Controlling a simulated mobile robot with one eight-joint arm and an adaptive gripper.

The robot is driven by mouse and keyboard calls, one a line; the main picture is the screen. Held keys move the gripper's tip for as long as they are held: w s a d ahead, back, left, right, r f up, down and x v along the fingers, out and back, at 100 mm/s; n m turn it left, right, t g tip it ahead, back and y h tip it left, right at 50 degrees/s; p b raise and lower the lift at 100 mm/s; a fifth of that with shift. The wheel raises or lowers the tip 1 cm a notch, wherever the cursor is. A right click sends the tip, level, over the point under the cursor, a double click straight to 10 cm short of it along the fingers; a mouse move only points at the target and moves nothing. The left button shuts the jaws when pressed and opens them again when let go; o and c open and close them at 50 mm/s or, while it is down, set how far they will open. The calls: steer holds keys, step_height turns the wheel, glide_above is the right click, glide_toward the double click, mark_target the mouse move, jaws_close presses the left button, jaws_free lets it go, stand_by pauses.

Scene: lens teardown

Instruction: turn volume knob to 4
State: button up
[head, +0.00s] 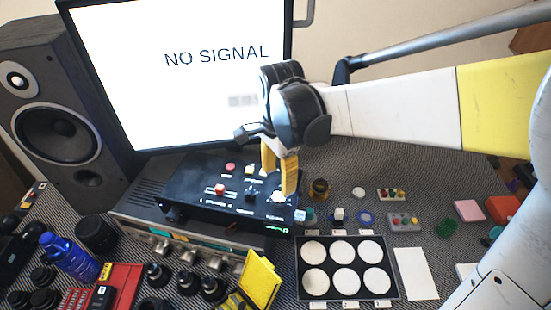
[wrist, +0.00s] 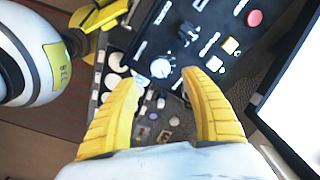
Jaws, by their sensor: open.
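A black control box (head: 190,196) sits on top of a grey amplifier-like unit, below the monitor. A pale round knob (head: 278,197) stands at the box's right end; it also shows in the wrist view (wrist: 161,67). A black knob (head: 250,194) sits left of it and shows in the wrist view too (wrist: 188,33). I cannot read which is the volume knob, nor its setting. My gripper (head: 279,178) is open and empty over the box's right part. In the wrist view the yellow fingertips (wrist: 160,80) lie either side of the pale knob; contact cannot be told.
The box also carries a red button (head: 230,167) and a red-topped control (head: 219,189). A monitor (head: 190,70) reading NO SIGNAL stands close behind. A tray of white discs (head: 299,261) lies right of the box, lenses and a blue bottle (head: 69,257) at left.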

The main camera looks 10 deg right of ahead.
steer(key=shift+r, duration=1.8)
steer(key=s+d+f+n+t+b, duration=0.1)
steer(key=s+d+n+t+b, duration=0.2)
steer(key=s+d+n+t, duration=0.4)
steer(key=s+d+n, duration=0.2)
steer(key=n, duration=0.4)
steer(key=shift+s+d+f+n+b, duration=0.2)
steer(key=shift+s+f+n+b, duration=0.1)
steer(key=shift+s+n, duration=0.1)
